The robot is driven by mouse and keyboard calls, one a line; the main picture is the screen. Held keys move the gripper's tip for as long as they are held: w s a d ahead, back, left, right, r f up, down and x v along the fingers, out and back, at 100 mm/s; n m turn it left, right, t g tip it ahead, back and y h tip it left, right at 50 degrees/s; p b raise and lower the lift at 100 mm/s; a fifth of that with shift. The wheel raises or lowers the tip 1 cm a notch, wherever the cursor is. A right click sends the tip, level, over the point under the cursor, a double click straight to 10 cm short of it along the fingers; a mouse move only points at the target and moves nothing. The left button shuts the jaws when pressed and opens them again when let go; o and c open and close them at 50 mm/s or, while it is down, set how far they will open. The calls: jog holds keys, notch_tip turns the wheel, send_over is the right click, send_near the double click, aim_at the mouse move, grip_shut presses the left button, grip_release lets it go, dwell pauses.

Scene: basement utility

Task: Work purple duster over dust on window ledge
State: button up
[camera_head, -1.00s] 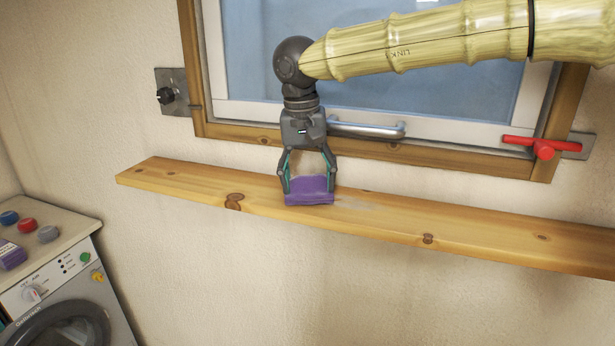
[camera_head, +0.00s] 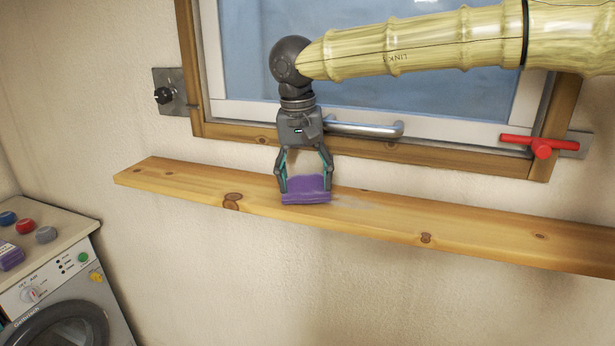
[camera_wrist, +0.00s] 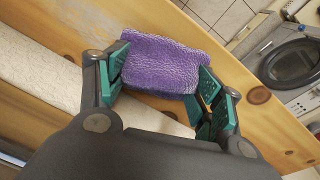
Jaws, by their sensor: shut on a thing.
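My gripper (camera_head: 305,186) is shut on the purple duster (camera_head: 307,196), a fuzzy block held between its two fingers. The duster sits down on the wooden window ledge (camera_head: 425,222), left of the ledge's middle. In the wrist view the duster (camera_wrist: 160,62) lies between the teal finger pads. A faint pale patch of dust (camera_head: 350,204) shows on the ledge just right of the duster. A greyish patch of dust (camera_wrist: 88,18) also shows in the wrist view beside the duster. The ledge under the duster is hidden.
The window frame (camera_head: 260,142) with a metal handle (camera_head: 365,129) is just above the ledge, near my gripper. A red lever (camera_head: 540,145) is at its right. A washing machine (camera_head: 70,300) stands lower left, with coloured knobs and a purple box on top. The ledge's left end is clear.

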jog(key=shift+s+d, duration=0.15)
jog(key=shift+d, duration=0.2)
dwell(1.9)
jog(key=shift+a+f, duration=0.1)
jog(key=shift+a, duration=0.1)
